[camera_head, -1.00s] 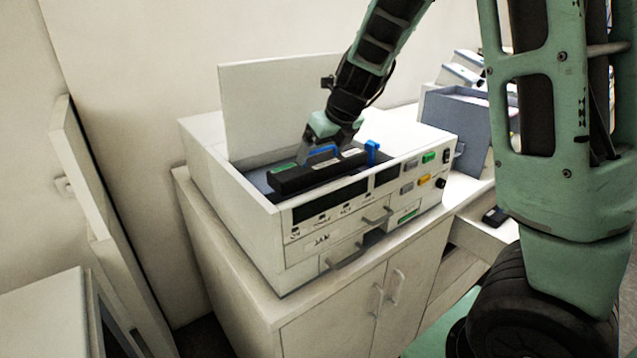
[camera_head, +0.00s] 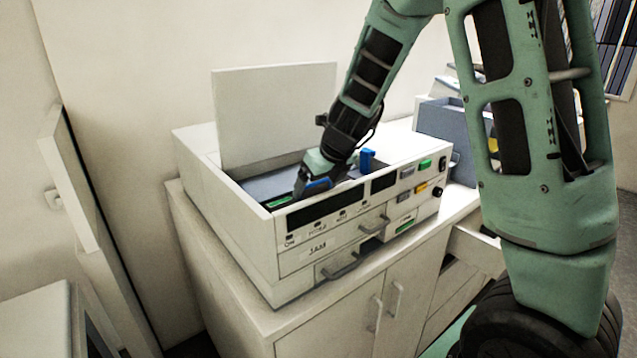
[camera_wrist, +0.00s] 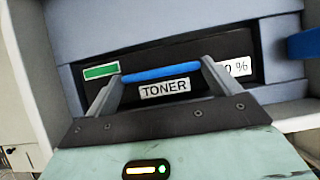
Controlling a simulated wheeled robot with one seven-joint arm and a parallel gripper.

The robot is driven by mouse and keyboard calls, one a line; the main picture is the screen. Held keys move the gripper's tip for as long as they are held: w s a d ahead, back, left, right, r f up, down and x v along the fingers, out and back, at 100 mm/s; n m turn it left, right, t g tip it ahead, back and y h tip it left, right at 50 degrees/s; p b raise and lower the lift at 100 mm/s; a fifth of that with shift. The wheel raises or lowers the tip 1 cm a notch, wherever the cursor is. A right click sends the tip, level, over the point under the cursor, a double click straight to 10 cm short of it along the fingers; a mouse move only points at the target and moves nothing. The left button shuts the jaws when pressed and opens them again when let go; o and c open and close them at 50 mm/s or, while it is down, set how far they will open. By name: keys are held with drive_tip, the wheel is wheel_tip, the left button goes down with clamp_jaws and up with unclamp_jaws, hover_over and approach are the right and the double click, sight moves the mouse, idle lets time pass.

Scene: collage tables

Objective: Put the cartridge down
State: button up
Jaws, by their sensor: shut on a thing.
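The cartridge is a dark box with a blue handle (camera_wrist: 162,73), a "TONER" label (camera_wrist: 165,88), a green label and a partly hidden "%" label. In the head view its blue handle (camera_head: 319,184) and green label (camera_head: 279,202) show low inside the open printer (camera_head: 230,212), and the front wall hides most of the rest. My gripper (camera_head: 308,186) reaches down into the printer from above and is shut on the cartridge's blue handle. In the wrist view my gripper's fingers (camera_wrist: 160,88) stand at the two ends of the handle.
The printer's lid (camera_head: 275,115) stands upright at the back. A blue lever (camera_head: 367,160) rises right of my gripper and also shows in the wrist view (camera_wrist: 304,43). The printer stands on a white cabinet (camera_head: 335,320). A grey bin (camera_head: 440,120) is at the right.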

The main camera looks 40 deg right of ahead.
drive_tip(key=o, duration=1.6)
